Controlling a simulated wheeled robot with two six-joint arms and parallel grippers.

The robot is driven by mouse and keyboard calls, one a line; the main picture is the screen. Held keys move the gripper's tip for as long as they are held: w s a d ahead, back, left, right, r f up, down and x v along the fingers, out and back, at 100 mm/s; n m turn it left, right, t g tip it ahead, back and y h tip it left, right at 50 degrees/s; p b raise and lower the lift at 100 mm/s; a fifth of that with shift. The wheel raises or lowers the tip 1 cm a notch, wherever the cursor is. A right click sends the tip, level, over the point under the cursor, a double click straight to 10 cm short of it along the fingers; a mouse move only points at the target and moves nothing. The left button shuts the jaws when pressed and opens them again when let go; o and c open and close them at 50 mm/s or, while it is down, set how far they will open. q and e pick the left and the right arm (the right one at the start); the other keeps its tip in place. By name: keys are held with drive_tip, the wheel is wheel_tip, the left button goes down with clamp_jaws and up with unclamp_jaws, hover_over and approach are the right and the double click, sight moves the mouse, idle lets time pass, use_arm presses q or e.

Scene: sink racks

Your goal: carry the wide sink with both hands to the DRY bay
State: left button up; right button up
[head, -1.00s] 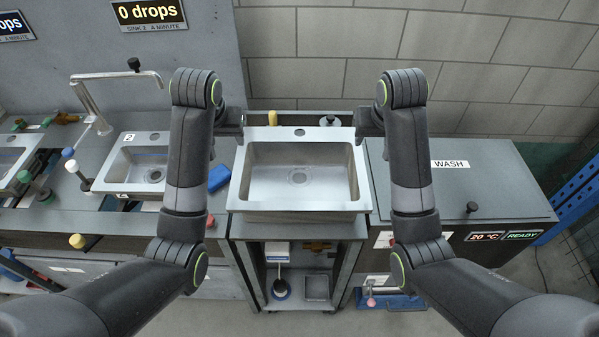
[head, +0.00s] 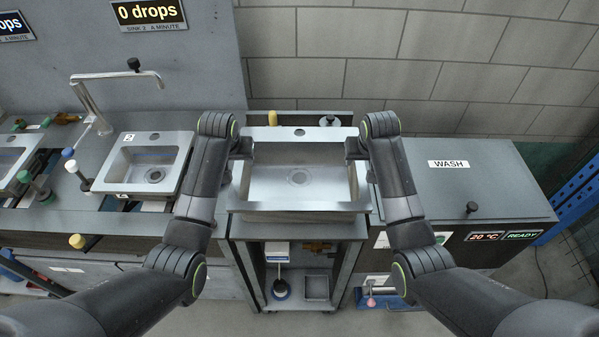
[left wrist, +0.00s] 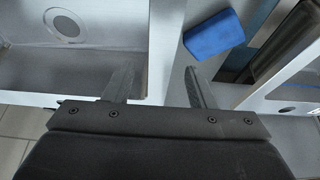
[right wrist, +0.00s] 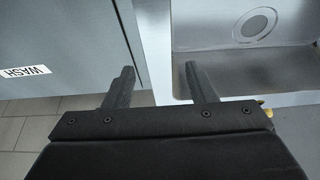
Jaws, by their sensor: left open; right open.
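The wide sink (head: 297,217), a grey metal basin with a round drain, rests on top of a cart in the middle of the head view. My left gripper (head: 243,148) is open at its left rim; in the left wrist view the rim (left wrist: 158,40) runs between the two fingers. My right gripper (head: 357,148) is open at its right rim; in the right wrist view that rim (right wrist: 155,40) lies between the fingers. I cannot tell whether any finger touches the metal. No DRY label shows in these views.
A cabinet marked WASH (head: 500,188) stands right of the sink. A smaller sink (head: 142,172) with a tap (head: 95,105) is set in the left counter. A blue block (left wrist: 214,35) lies left of the wide sink. A brick wall (head: 420,50) is behind.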

sight(239, 162)
use_arm(q)
drive_tip(key=shift+x, duration=1.7)
use_arm(e)
drive_tip(key=shift+x, duration=1.7)
use_arm(q)
clamp_jaws()
use_arm(e)
clamp_jaws()
use_arm(q)
drive_tip(key=shift+w+r, duration=0.1)
drive_tip(key=shift+r, duration=0.1)
use_arm(e)
drive_tip(key=shift+w+r, duration=0.1)
drive_tip(key=shift+r, duration=0.15)
